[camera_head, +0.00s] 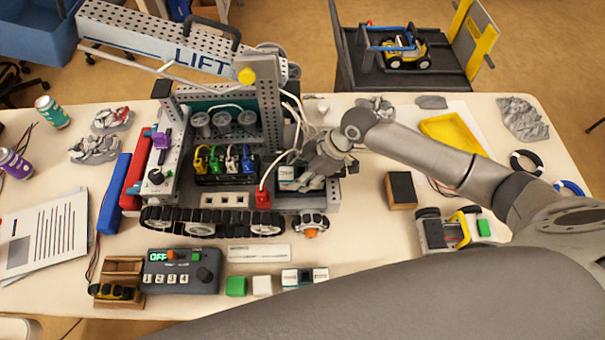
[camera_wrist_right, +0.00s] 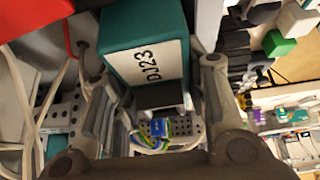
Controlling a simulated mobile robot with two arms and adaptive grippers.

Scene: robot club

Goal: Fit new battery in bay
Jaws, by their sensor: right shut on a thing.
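My right gripper (camera_head: 318,172) is shut on a teal battery (camera_head: 288,174) with a white label, at the right end of the tracked robot (camera_head: 215,219). The battery is over or inside the grey bay (camera_head: 290,203) there; I cannot tell how deep it sits. In the right wrist view the battery (camera_wrist_right: 140,28) lies between the fingers of the gripper (camera_wrist_right: 157,80), its label reading "DJ23". A red plug (camera_head: 263,197) on a white cable stands beside the bay. Fingers hide part of the battery and bay. My left gripper is out of view.
White cables (camera_head: 296,112) hang close to the gripper. A lift arm (camera_head: 165,48) rises behind. A white-and-dark block (camera_head: 305,278) and a green cube (camera_head: 236,286) lie in front, beside a control box (camera_head: 181,271). A brown-and-black block (camera_head: 401,190) stands to the right.

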